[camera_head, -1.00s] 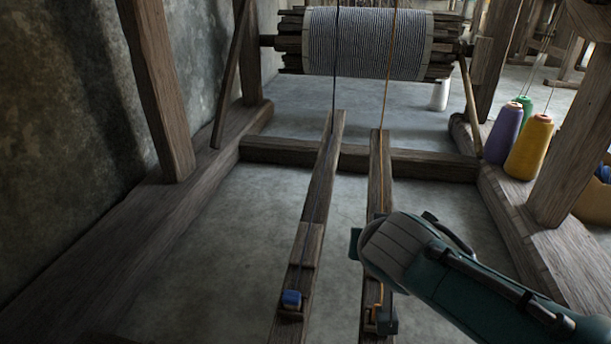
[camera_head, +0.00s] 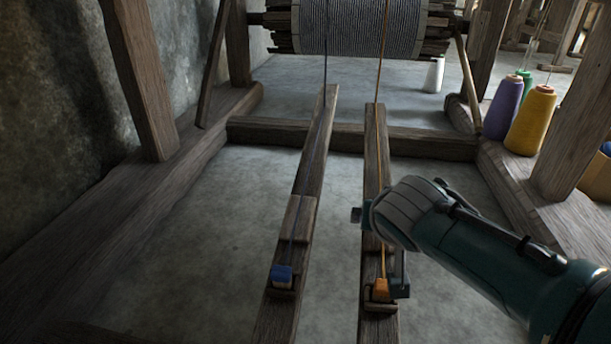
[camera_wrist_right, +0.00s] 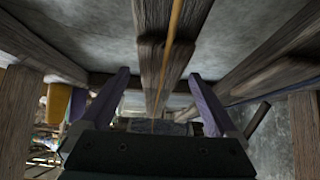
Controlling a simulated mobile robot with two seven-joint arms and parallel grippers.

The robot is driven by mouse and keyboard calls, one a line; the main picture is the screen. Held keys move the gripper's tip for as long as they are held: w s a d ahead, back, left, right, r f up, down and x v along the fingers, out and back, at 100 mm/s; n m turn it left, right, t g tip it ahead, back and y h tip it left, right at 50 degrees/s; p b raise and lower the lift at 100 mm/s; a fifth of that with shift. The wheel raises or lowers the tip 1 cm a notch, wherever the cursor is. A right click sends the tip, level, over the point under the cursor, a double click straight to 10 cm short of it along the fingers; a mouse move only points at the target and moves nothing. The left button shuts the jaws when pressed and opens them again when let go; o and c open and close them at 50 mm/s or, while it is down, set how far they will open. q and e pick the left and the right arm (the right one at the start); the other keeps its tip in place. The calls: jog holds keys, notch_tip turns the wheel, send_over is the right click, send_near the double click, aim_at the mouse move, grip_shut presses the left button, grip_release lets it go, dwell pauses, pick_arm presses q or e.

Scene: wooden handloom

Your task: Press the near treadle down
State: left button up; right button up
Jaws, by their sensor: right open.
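Two wooden treadles run side by side away from me in the head view. The left treadle (camera_head: 310,165) carries a blue block (camera_head: 282,276) and a dark cord. The right treadle (camera_head: 374,150) carries an orange block (camera_head: 381,289) and an orange cord. I cannot tell which is called near. My right gripper (camera_head: 380,250) is open over the right treadle, its fingers apart to either side. In the right wrist view, the right treadle (camera_wrist_right: 165,50) with its cord runs between the spread fingers (camera_wrist_right: 158,97). Contact with the wood cannot be told. My left gripper is out of view.
A striped cloth roll (camera_head: 362,25) spans the back. Yellow (camera_head: 530,120) and purple (camera_head: 505,108) thread cones stand at right by the frame post (camera_head: 580,135). The floor (camera_head: 215,215) left of the treadles is clear.

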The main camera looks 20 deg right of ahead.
jog(key=shift+w, duration=0.1)
jog(key=shift+c, duration=0.2)
jog(key=shift+f, duration=0.1)
grip_shut()
dwell(0.5)
